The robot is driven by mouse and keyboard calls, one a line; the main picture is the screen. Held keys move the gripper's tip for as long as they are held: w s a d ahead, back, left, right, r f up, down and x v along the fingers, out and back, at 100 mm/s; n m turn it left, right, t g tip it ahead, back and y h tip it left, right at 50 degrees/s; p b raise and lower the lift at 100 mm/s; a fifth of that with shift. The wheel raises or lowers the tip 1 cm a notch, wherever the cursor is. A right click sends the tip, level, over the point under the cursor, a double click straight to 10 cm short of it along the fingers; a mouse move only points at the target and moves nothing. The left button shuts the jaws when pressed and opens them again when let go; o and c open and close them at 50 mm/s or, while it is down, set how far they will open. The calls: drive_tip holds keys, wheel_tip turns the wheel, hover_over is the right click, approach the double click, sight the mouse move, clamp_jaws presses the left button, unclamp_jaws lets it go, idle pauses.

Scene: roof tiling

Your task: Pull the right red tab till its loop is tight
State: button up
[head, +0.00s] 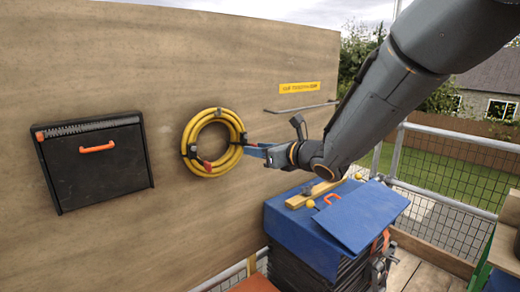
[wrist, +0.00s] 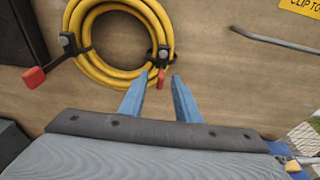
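A coil of yellow hose (head: 228,163) hangs on the wooden wall; it also shows at the top of the wrist view (wrist: 90,62). Black strap loops hold it at its left and right sides. The left red tab (wrist: 33,78) hangs out to the left in the wrist view. My gripper (wrist: 158,82) has its two blue fingers apart, with the right tab seen between their tips. I cannot tell whether either finger touches it. In the head view my gripper (head: 257,150) is at the coil's right edge.
A black case (head: 95,175) with an orange handle is on the wall to the left. A grey bar (head: 300,107) sticks out below a yellow sign (head: 300,87). A blue-topped stack (head: 310,240) with a wooden block stands below my arm.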

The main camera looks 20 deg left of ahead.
drive_tip(key=shift+c, duration=0.2)
clamp_jaws()
drive_tip(key=shift+d, duration=0.2)
drive_tip(key=shift+f+b+v, duration=0.15)
drive_tip(key=shift+b+v, duration=0.4)
drive_tip(key=shift+v, duration=0.25)
drive_tip(key=shift+f+b+v, duration=0.15)
drive_tip(key=shift+b+v, duration=0.35)
drive_tip(key=shift+v, duration=0.3)
drive_tip(key=shift+s, duration=0.1)
drive_tip(key=o, duration=0.5)
unclamp_jaws()
drive_tip(key=shift+d, duration=0.1)
